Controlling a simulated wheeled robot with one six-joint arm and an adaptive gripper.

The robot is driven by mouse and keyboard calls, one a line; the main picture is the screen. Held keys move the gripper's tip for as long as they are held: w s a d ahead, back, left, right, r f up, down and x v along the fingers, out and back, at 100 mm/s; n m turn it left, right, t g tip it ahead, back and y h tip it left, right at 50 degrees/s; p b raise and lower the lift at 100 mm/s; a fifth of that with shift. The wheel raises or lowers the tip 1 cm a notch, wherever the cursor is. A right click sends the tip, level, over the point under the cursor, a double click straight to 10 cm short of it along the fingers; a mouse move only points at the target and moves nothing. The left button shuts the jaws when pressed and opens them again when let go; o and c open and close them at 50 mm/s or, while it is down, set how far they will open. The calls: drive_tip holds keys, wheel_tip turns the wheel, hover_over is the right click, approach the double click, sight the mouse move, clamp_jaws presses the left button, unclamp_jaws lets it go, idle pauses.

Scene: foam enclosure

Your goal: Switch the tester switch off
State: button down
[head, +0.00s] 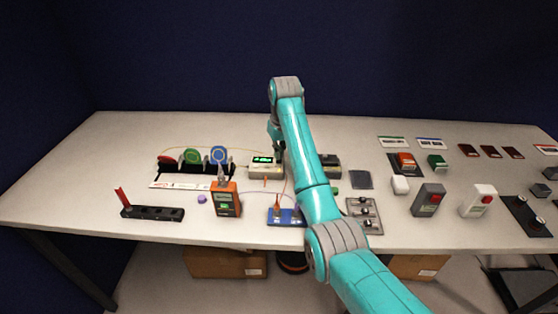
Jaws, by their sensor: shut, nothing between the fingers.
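A pale box with a lit green display (264,166) stands near the middle of the table. An orange handheld unit with a small green screen (227,201) stands to its front left. Which of the two is the tester I cannot tell for sure, and no switch position can be read at this size. My gripper (280,156) points down at the right end of the pale box. It is shut and empty, and partly hidden by my arm. Whether it touches the box I cannot tell.
A blue board (287,217) with wires lies in front of the pale box. A rack (192,182) holds red, green and blue discs at left. A black strip (152,212) lies front left. A grey switch panel (364,213) and several small boxes lie right of my arm.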

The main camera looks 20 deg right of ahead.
sight(279, 162)
drive_tip(key=shift+f, duration=1.1)
idle(0.6)
drive_tip(key=shift+r, duration=3.55)
